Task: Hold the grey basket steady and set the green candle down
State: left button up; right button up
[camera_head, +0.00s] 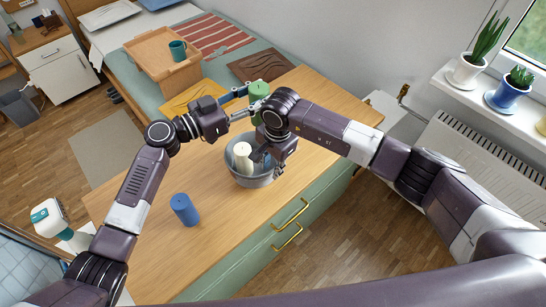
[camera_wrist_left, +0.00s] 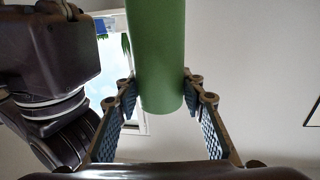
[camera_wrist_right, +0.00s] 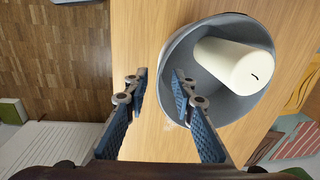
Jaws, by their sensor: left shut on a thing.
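The green candle (camera_head: 259,91) is upright in my left gripper (camera_head: 244,103), whose fingers are closed on both its sides; the left wrist view shows the candle (camera_wrist_left: 162,60) with its lower end in the air. The grey basket (camera_head: 252,182) stands on the wooden top and holds a cream candle (camera_head: 243,160). My right gripper (camera_head: 265,160) is at the basket's rim. In the right wrist view its fingers (camera_wrist_right: 160,92) are apart, one over the basket (camera_wrist_right: 235,112) and one outside it, with wood visible between them.
A blue candle (camera_head: 184,210) stands left of the basket on the wooden top (camera_head: 160,262). Behind are a wooden tray (camera_head: 150,55) with a teal mug (camera_head: 178,50) and flat mats. Potted plants stand on the windowsill.

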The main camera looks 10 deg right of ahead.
aim_at(271, 176)
jog(key=shift+w+a+f, duration=0.15)
jog(key=shift+f, duration=1.55)
grip_shut()
